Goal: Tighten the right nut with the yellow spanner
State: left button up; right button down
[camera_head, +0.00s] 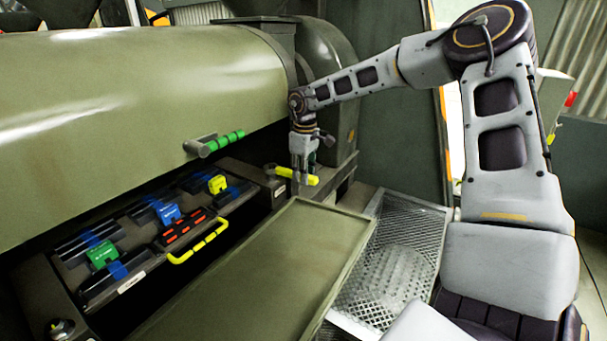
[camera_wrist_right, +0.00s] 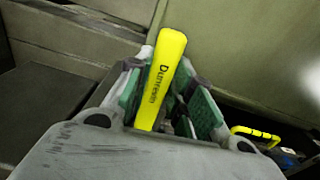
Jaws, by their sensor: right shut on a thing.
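My right gripper (camera_head: 302,178) is shut on the yellow spanner (camera_head: 313,180), beside the right end of the machine's long opening. The spanner lies about level, and its left end is close to a small dark fitting (camera_head: 269,169) on the machine. I cannot make out the right nut, nor whether the spanner's head is around it. In the right wrist view the yellow handle (camera_wrist_right: 165,75) sits between the green finger pads of the gripper (camera_wrist_right: 163,95). The spanner's head is hidden there. My left gripper is not in view.
A large green rounded cover (camera_head: 150,110) with a green-handled bar (camera_head: 222,142) is above. A green flat panel (camera_head: 260,270) and a mesh tray (camera_head: 400,255) lie in front.

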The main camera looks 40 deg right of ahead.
pick_arm(q)
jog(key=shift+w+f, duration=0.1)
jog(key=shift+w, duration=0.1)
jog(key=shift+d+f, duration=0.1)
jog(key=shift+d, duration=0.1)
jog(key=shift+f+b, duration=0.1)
jog(key=shift+b, duration=0.2)
pick_arm(e)
jog(key=shift+f, duration=0.15)
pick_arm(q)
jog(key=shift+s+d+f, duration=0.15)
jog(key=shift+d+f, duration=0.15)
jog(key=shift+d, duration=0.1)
pick_arm(e)
jog(key=shift+f, duration=0.25)
pick_arm(q)
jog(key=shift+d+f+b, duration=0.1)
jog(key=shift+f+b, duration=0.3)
jog(key=shift+b, duration=0.25)
pick_arm(e)
jog(key=shift+f, duration=0.35)
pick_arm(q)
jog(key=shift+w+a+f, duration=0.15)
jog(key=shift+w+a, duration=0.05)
pick_arm(e)
jog(key=shift+f, duration=0.15)
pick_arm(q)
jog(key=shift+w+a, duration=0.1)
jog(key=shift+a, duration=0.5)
